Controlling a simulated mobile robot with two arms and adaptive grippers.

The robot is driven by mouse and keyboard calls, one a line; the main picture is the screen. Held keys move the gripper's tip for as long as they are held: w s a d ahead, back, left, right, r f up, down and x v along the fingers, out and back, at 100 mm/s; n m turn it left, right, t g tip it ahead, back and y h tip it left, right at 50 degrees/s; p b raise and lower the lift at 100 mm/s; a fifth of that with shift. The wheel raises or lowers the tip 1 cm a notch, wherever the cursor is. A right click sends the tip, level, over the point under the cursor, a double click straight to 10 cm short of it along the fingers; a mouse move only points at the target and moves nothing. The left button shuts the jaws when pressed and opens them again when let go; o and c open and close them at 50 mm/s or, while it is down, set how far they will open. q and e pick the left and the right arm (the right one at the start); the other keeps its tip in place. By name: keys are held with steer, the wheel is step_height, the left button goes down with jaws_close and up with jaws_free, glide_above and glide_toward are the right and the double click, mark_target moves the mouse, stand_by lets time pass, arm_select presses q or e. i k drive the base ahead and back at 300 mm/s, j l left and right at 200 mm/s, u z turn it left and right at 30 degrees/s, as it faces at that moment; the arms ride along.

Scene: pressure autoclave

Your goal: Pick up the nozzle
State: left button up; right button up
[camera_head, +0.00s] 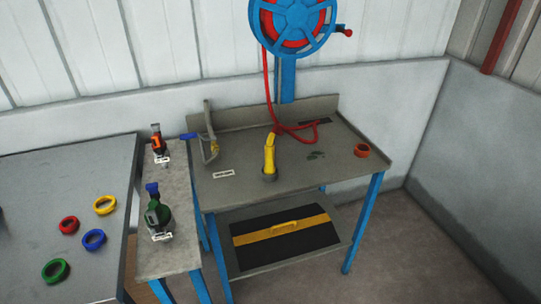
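Neither of my grippers is in view, and nothing is touching the nozzle.
A narrow bench (165,198) holds a green bottle (157,214) and an orange-black bottle (157,143). Colored rings lie on the left table (60,175).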

mark_target(269, 168)
steer(key=i+l+u, duration=0.1)
steer(key=i+u, duration=0.25)
steer(key=i, duration=0.15)
steer(key=i+l+u, duration=0.3)
steer(key=i, duration=0.15)
